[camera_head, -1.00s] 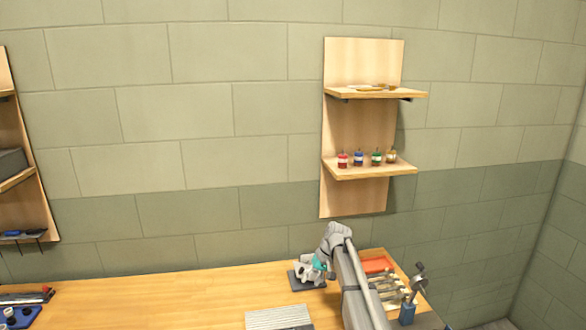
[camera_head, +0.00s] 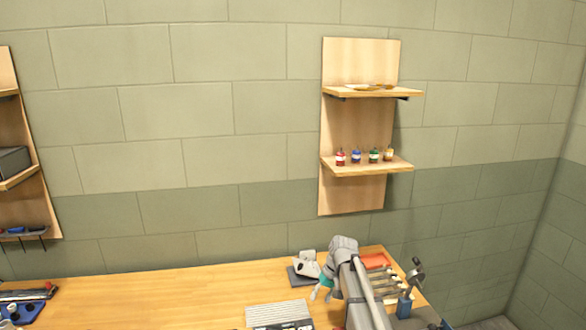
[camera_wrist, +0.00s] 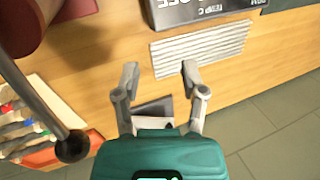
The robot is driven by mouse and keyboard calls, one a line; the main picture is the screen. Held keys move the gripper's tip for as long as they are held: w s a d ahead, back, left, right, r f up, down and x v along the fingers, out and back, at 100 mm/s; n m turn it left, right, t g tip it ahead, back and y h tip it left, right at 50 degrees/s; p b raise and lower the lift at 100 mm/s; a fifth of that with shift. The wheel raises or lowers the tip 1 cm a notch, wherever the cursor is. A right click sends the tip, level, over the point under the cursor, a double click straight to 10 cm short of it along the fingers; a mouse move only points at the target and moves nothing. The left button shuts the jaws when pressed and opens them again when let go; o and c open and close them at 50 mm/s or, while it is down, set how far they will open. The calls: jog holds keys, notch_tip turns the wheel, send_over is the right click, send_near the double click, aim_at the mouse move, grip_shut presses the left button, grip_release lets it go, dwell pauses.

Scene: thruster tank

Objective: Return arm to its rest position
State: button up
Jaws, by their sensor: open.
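My gripper (camera_wrist: 157,72) is open and empty in the wrist view. Its two fingers are spread apart above the wooden table (camera_wrist: 100,55), with nothing between the tips but table and the edge of a ribbed light-grey pad (camera_wrist: 203,50). In the head view my arm (camera_head: 358,285) reaches over the right part of the table, with the teal part of my gripper (camera_head: 322,288) near a white-grey object on a dark base (camera_head: 305,269). The fingertips are small and hard to make out there.
The ribbed pad also shows in the head view (camera_head: 278,314). An orange tray (camera_head: 376,261), a tool tray and a blue holder (camera_head: 404,305) stand right of my arm. A wall shelf (camera_head: 368,168) holds several small bottles. The table's left middle (camera_head: 150,295) is clear.

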jog(key=s+d+h, duration=0.2)
jog(key=s+d, duration=0.2)
jog(key=s, duration=0.6)
jog(key=s+d+f+m+h, duration=0.1)
jog(key=s+d, duration=0.3)
jog(key=s, duration=0.6)
jog(key=shift+s+d+m+t+h, duration=0.15)
jog(key=shift+s+m+t+h, duration=0.15)
jog(key=shift+s+t+h, duration=0.1)
